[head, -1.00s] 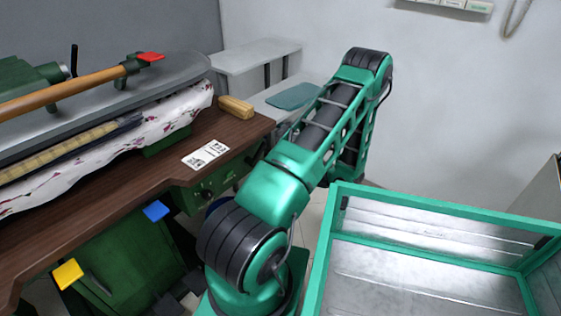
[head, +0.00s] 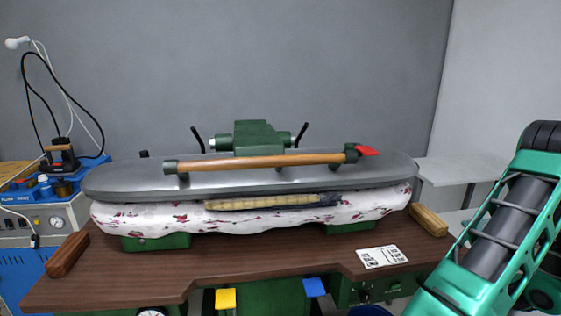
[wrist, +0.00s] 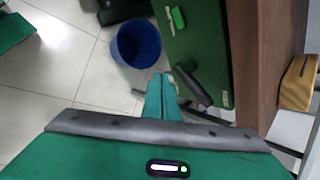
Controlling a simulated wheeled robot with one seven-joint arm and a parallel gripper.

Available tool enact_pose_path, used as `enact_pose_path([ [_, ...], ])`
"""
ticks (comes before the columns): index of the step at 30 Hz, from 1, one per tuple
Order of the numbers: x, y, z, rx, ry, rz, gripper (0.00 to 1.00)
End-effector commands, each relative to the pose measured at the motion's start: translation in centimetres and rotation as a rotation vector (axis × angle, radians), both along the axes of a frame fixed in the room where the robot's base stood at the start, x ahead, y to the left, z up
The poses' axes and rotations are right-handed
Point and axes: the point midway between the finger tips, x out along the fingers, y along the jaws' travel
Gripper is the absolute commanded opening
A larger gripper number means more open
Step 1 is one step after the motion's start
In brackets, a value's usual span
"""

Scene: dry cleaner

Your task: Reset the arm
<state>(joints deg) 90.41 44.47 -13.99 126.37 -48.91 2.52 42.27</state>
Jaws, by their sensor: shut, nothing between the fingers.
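My gripper (wrist: 161,76) shows in the wrist view as two green fingers close together, shut and empty. It points down over the tiled floor, beside the press table's side. In the head view my green arm stands folded at the right edge, and my gripper is out of that picture. A blue bin (wrist: 136,44) stands on the floor just beyond the fingertips, apart from them.
A pressing machine (head: 252,176) with a closed grey lid and wooden handle sits on a brown table (head: 225,262). A steam unit (head: 30,222) with an iron stands at left. A wooden block (head: 428,220) lies at the table's right end.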

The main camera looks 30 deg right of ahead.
Motion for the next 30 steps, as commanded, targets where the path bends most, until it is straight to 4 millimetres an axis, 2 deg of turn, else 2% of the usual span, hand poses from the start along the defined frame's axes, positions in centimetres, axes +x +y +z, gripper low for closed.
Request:
enact_pose_path([
  [1,0.6,0.6,1.3,-0.014,0.061,0.074,0.0],
  [5,1.9,2.6,4.2,-0.038,0.196,0.245,0.0],
  [8,3.7,4.8,6.8,-0.063,0.271,0.38,0.0],
  [12,6.7,8.6,10.3,-0.106,0.348,0.572,0.0],
  [18,9.8,15.1,15.1,-0.176,0.437,0.842,0.0],
  [24,11.0,21.9,19.4,-0.245,0.51,1.096,0.0],
  [30,10.2,28.5,23.0,-0.316,0.567,1.333,0.0],
])
